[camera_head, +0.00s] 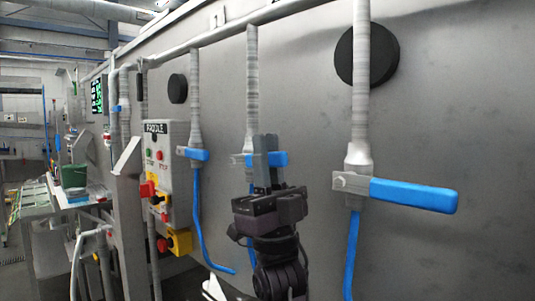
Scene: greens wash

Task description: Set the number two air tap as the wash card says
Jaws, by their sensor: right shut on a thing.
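Three air taps with blue lever handles hang on vertical pipes along the grey wall. The middle tap's blue handle (281,159) points right, across its pipe. My right gripper (265,160) comes up from below and is shut on this handle, its fingers upright and hiding part of it. The left tap's blue handle (196,155) and the large near right tap's blue handle (412,194) also point right, across their pipes. I can read no number on the middle tap and no wash card. My left gripper is not in view.
A grey control box (165,155) marked PADDLE, with red, green and yellow parts, stands left of the taps. Blue hoses (351,250) hang below the taps. Black round discs (367,54) sit on the wall. A dark screen with green text (97,95) is far left.

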